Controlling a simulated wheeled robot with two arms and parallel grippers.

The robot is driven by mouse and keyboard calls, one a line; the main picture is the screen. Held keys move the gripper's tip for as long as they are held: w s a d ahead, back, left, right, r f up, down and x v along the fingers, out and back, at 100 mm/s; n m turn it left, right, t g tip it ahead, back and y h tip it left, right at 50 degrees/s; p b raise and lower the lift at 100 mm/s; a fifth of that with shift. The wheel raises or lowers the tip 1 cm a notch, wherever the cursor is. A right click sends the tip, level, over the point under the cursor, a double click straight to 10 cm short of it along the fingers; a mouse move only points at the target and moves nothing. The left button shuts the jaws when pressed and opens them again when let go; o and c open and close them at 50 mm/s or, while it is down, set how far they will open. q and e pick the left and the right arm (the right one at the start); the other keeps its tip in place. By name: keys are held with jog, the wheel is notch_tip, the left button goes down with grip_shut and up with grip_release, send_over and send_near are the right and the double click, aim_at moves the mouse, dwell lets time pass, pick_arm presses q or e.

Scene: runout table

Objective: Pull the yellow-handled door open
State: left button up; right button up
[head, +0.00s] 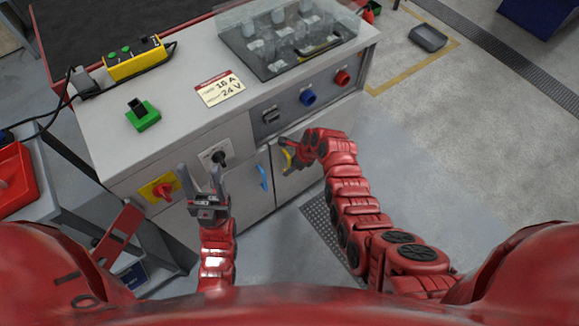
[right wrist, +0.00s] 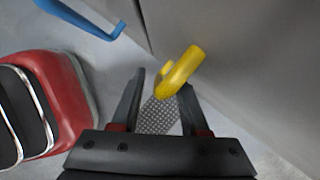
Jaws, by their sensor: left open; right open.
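The yellow handle (right wrist: 182,70) stands out from a grey cabinet door (right wrist: 240,70) in the right wrist view. In the head view the yellow handle (head: 287,158) shows small beside my right gripper (head: 288,150). In the right wrist view my right gripper (right wrist: 160,98) is open, with the handle's near end between or just above its fingertips; contact cannot be told. My left gripper (head: 214,180) is open and empty in front of the cabinet, near a black knob (head: 218,157). The yellow-handled door looks shut, partly hidden by my right arm.
A blue handle (head: 263,177) is on the door to the left. A red and yellow switch (head: 163,190) is at the cabinet's left. The countertop (head: 185,80) holds a green block (head: 143,116) and a yellow button box (head: 135,60).

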jog(key=shift+a+f, duration=0.1)
jog(key=shift+f, duration=0.2)
grip_shut()
dwell(1.4)
